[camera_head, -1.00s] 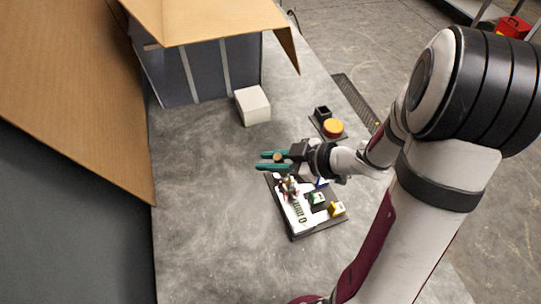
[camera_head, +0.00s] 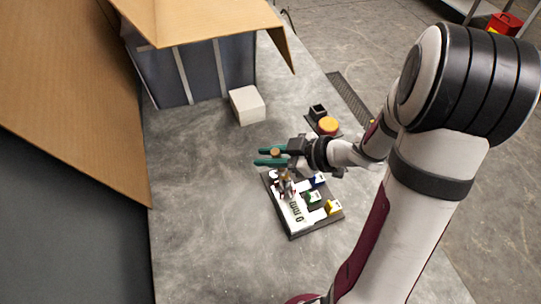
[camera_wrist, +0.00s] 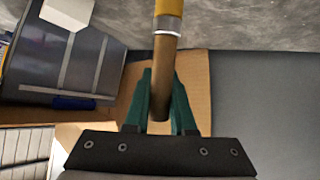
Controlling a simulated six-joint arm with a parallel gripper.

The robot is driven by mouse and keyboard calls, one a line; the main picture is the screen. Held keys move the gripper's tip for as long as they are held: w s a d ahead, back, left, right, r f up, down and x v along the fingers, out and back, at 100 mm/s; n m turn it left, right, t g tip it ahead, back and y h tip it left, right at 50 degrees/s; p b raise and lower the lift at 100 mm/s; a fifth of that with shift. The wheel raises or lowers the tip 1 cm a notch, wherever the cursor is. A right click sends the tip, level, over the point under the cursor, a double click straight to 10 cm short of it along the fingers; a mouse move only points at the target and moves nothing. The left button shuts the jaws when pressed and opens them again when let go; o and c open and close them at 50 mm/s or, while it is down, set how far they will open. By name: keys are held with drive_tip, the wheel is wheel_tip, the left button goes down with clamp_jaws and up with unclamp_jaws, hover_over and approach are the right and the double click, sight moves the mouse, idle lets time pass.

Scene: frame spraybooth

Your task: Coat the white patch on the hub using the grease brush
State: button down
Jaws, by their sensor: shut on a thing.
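My gripper (camera_head: 268,157) has green fingers shut on the grease brush, whose brown handle top (camera_head: 275,152) sticks up between them. In the wrist view the brush's brown handle (camera_wrist: 162,80) passes between the fingers (camera_wrist: 160,100); a pale band and a yellow part show towards the top edge. In the head view my gripper is over the far left end of a dark tray (camera_head: 292,236). Small parts just below the fingers are crowded and unclear. I cannot make out the hub or its white patch for certain.
The tray holds a white plate with dark marks (camera_head: 296,217) and blue, green (camera_head: 312,197) and yellow (camera_head: 334,207) blocks. A white box (camera_head: 247,105), an orange round piece (camera_head: 328,125) and a black square cup (camera_head: 318,111) stand beyond. The grey table (camera_head: 200,210) is clear at left.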

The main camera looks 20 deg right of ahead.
drive_tip(key=shift+f, duration=0.1)
idle(2.9)
